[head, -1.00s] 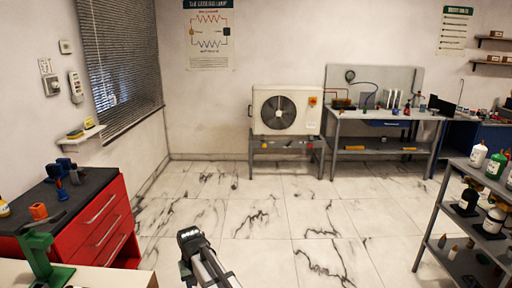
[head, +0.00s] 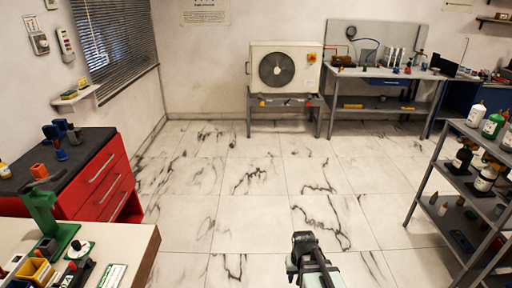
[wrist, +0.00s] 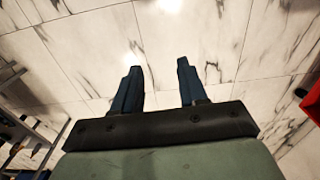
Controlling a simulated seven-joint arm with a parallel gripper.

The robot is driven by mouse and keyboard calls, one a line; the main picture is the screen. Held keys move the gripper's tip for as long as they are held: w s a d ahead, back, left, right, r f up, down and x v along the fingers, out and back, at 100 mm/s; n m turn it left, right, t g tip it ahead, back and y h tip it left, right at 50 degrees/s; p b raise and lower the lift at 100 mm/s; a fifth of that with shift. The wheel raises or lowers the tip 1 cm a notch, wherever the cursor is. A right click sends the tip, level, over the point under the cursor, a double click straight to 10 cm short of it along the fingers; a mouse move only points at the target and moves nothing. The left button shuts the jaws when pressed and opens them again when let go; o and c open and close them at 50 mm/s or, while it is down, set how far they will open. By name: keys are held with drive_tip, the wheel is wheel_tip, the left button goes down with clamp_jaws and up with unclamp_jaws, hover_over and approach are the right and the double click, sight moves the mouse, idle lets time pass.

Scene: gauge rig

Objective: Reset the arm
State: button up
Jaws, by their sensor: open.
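My gripper (wrist: 157,64) shows in the wrist view with its two dark blue fingers apart. It is open, and only the marble floor shows between and beyond the fingers. Nothing is held. In the head view, the dark and pale end of my arm rises from the bottom edge, right of the middle, in front of the floor (head: 250,205). The fingers cannot be made out there.
A red drawer cabinet (head: 101,172) and a bench with a green stand (head: 42,212) are at the left. A grey shelf rack (head: 427,178) with bottles stands at the right. An outdoor unit (head: 312,92) and a workbench (head: 388,73) are at the back. The middle floor is clear.

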drive_tip(key=s+f+g, duration=0.2)
drive_tip(key=s+f, duration=0.5)
drive_tip(key=s, duration=0.3)
drive_tip(key=s+d+f+g, duration=0.1)
drive_tip(key=s+f+g, duration=0.1)
drive_tip(key=s+f, duration=0.5)
drive_tip(key=s+d+f+g, duration=0.1)
drive_tip(key=s+f, duration=0.6)
drive_tip(key=s, duration=0.7)
drive_tip(key=shift+s+g, duration=0.15)
drive_tip(key=shift+g, duration=0.75)
